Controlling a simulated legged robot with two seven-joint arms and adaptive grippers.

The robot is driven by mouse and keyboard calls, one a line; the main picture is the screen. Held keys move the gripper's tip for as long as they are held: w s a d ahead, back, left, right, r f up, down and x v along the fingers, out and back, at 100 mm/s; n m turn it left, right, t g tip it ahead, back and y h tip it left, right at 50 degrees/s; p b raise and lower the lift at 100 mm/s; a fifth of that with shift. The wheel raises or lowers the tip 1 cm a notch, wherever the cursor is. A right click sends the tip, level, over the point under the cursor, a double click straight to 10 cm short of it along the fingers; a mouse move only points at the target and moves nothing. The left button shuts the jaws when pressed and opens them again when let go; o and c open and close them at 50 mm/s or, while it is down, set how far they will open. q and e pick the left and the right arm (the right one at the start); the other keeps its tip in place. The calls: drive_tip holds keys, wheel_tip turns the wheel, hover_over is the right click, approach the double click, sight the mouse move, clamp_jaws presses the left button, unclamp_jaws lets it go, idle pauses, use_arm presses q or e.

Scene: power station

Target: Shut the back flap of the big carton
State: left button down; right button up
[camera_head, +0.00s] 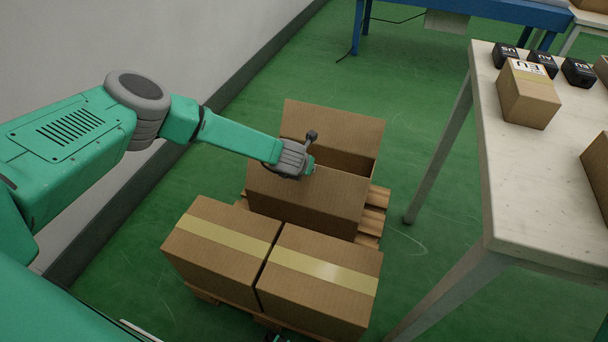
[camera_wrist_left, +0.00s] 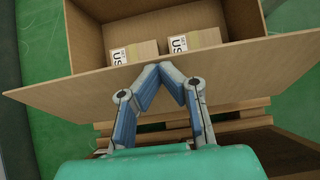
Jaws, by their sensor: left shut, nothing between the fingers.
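The big carton (camera_head: 340,160) stands open on a pallet in the middle of the head view. Its back flap (camera_head: 335,130) stands up, tilted away from me. Its near flap (camera_head: 305,200) slopes outward toward me. My left gripper (camera_head: 311,160) is over the carton, close to the near flap's upper edge; whether it touches is unclear. In the left wrist view its fingertips (camera_wrist_left: 172,68) meet with nothing between them, in front of a flap (camera_wrist_left: 60,92). Two small boxes labelled US (camera_wrist_left: 195,40) lie inside the carton. My right gripper is not seen.
Two taped cartons (camera_head: 220,240) (camera_head: 320,280) stand close in front of the big carton. A white table (camera_head: 510,180) at the right holds a small carton (camera_head: 528,95) and dark boxes. A wall (camera_head: 200,40) runs along the left. Green floor (camera_head: 410,130) is free between carton and table.

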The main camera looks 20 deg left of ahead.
use_arm(q)
drive_tip(key=shift+w+f+b, duration=0.35)
drive_tip(key=shift+w+b, duration=0.15)
drive_tip(key=shift+w, duration=0.35)
drive_tip(key=shift+r, duration=0.1)
